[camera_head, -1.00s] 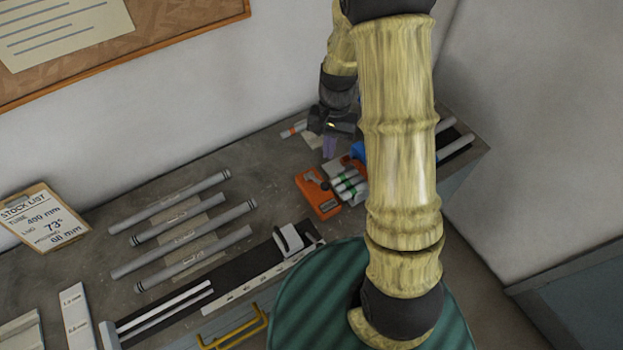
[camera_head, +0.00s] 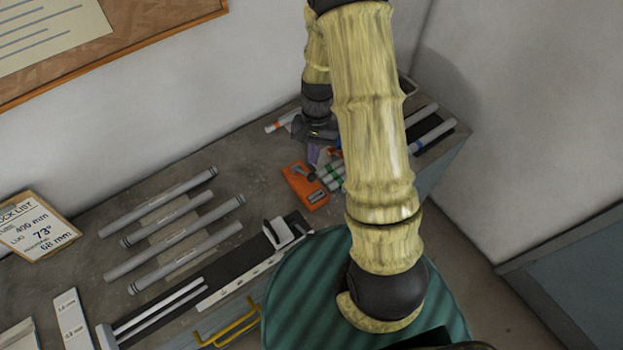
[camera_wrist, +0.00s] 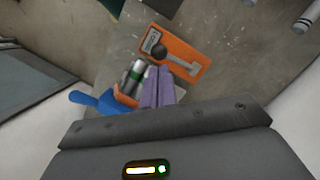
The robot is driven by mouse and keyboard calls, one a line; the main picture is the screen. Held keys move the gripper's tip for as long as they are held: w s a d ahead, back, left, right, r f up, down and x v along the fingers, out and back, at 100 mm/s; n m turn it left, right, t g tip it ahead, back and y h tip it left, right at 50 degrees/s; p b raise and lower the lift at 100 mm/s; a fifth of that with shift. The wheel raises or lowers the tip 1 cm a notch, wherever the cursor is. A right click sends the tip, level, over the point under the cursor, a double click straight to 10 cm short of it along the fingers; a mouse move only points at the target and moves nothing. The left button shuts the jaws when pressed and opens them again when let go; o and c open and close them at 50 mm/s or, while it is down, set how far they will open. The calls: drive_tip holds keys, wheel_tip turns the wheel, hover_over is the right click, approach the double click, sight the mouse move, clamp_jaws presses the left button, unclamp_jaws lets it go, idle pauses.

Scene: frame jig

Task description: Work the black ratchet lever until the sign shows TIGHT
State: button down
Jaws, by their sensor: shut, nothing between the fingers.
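An orange unit (camera_head: 293,180) sits on the bench, and it shows larger in the wrist view (camera_wrist: 197,53). A lever with a round black knob (camera_wrist: 160,50) and a grey bar lies across its top. A small grey plate (camera_wrist: 151,41) at one end of the unit carries marks that I cannot read, so the sign's word is unclear. My gripper (camera_head: 314,156) has purple fingers (camera_wrist: 157,88), which are together and empty. They point down at the bench beside the orange unit, just short of the knob in the wrist view. I cannot tell whether they touch the lever.
Green-banded tubes (camera_head: 330,177) lie beside the orange unit. A blue handle (camera_wrist: 95,101) with an orange part is close to my fingers in the wrist view. Grey tubes (camera_head: 157,203) lie on the bench at left. A black channel with a white rule (camera_head: 238,282) runs along the front.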

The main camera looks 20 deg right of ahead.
drive_tip(key=b, duration=0.3)
hover_over(304, 173)
drive_tip(key=s+d, duration=0.2)
drive_tip(key=shift+w+d+x, duration=0.1)
drive_tip(key=shift+w+x, duration=0.05)
drive_tip(key=shift+x, duration=0.6)
drive_tip(key=shift+w+d+x, duration=0.1)
drive_tip(key=shift+w+x, duration=0.05)
drive_tip(key=shift+x, duration=0.55)
drive_tip(key=shift+w+d+x, duration=0.1)
drive_tip(key=shift+w+x, duration=0.05)
drive_tip(key=shift+x, duration=0.6)
drive_tip(key=shift+a, duration=0.1)
drive_tip(key=shift+f, duration=0.15)
